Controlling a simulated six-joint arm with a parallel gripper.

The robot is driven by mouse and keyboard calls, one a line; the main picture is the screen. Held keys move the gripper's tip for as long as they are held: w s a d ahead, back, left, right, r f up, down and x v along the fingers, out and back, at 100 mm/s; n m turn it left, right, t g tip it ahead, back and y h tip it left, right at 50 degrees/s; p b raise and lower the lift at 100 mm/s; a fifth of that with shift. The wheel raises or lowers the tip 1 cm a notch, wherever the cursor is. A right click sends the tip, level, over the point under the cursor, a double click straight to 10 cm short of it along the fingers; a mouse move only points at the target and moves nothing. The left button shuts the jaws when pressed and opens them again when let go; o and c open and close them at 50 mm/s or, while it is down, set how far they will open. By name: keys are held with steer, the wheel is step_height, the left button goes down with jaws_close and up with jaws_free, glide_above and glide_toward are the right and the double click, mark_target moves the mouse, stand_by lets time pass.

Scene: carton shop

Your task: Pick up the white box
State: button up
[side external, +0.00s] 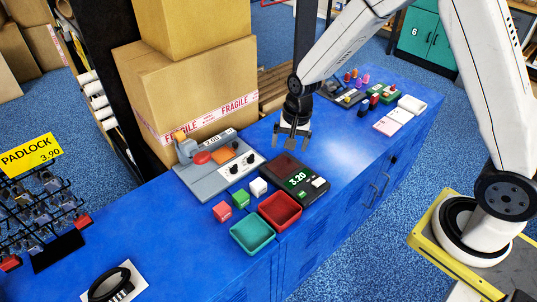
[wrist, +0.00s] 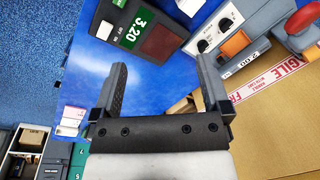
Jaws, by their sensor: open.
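The small white box (side external: 259,187) stands on the blue counter (side external: 130,215), between the grey control panel and the black scale, beside a green and a red cube. In the wrist view the white box (wrist: 189,6) shows only partly at the top edge. My gripper (side external: 291,143) is open and empty, pointing down above the counter behind the scale, apart from the white box. In the wrist view its two fingers (wrist: 161,75) are spread with blue counter between them.
The scale (side external: 297,174) reads 3.20. The panel (side external: 205,180) has knobs. Teal (side external: 252,236) and red (side external: 280,211) trays sit in front of the white box. Green (side external: 241,198) and red (side external: 222,212) cubes are left of it. Cartons (side external: 190,92) rise behind.

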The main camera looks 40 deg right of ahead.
steer(key=w+a+f+m, duration=0.2)
steer(key=w+f+m, duration=0.25)
steer(key=f, duration=0.25)
steer(key=m+g+y, duration=0.1)
steer(key=m, duration=0.3)
glide_above(259, 183)
steer(key=f, duration=0.6)
steer(key=shift+d+f, duration=0.35)
steer(key=shift+d, duration=0.05)
steer(key=shift+a+f, duration=0.2)
steer(key=shift+f, duration=1.05)
steer(key=shift+a+f, duration=0.15)
steer(key=shift+f, duration=1.15)
steer(key=shift+a+f, duration=0.15)
steer(key=shift+f, duration=1.15)
steer(key=shift+c, duration=0.2)
jaws_close()
